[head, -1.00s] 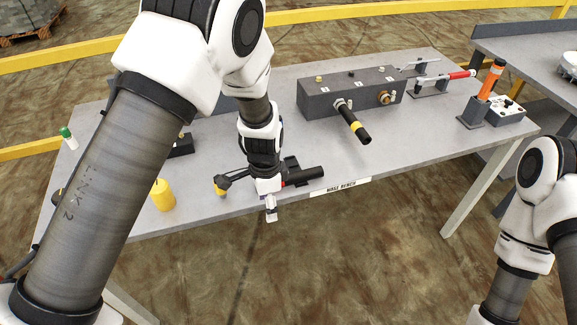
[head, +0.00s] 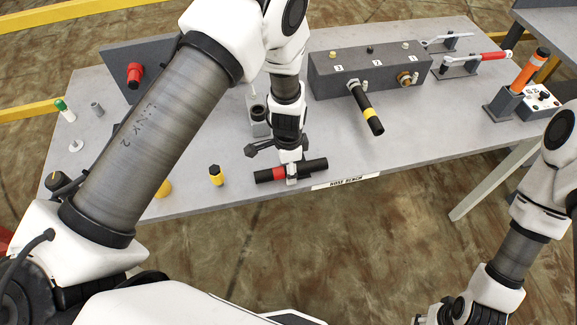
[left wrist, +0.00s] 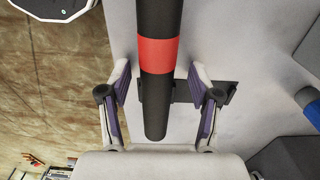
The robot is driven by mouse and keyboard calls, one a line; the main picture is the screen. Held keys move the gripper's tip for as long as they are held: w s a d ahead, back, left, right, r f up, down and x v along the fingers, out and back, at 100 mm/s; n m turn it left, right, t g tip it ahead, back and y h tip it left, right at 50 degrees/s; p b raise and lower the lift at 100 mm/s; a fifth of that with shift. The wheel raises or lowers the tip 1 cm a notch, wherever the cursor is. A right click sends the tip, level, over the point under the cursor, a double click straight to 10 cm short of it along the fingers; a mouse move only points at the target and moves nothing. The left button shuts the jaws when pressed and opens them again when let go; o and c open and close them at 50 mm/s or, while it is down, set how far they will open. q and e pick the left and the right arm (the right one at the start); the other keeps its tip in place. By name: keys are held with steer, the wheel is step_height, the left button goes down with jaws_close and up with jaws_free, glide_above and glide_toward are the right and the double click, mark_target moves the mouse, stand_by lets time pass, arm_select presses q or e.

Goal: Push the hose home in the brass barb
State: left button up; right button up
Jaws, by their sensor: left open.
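The loose black hose with a red band (head: 266,174) lies near the bench's front edge, apart from the brass barb. My left gripper (head: 291,176) points down over it. In the left wrist view the hose (left wrist: 158,22) runs between the two open fingers of my left gripper (left wrist: 160,90), with a gap at each side. A dark support (left wrist: 215,90) shows behind the hose. The brass barb (head: 405,79) sticks out of the right part of the dark grey block's front (head: 325,78). My right arm is at lower right; its gripper is not clearly in the picture.
A hose with a yellow band (head: 369,115) juts from the block toward the front. A yellow-black cylinder (head: 216,176) stands left of my left gripper. Lever clamps (head: 487,58) and an orange cylinder (head: 530,68) are at right. Bench between loose hose and block is mostly clear.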

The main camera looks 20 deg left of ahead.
arm_select(q)
steer(key=shift+s+r, duration=0.25)
steer(key=shift+s, duration=0.05)
steer(key=c, duration=0.8)
jaws_close()
steer(key=shift+f, duration=0.1)
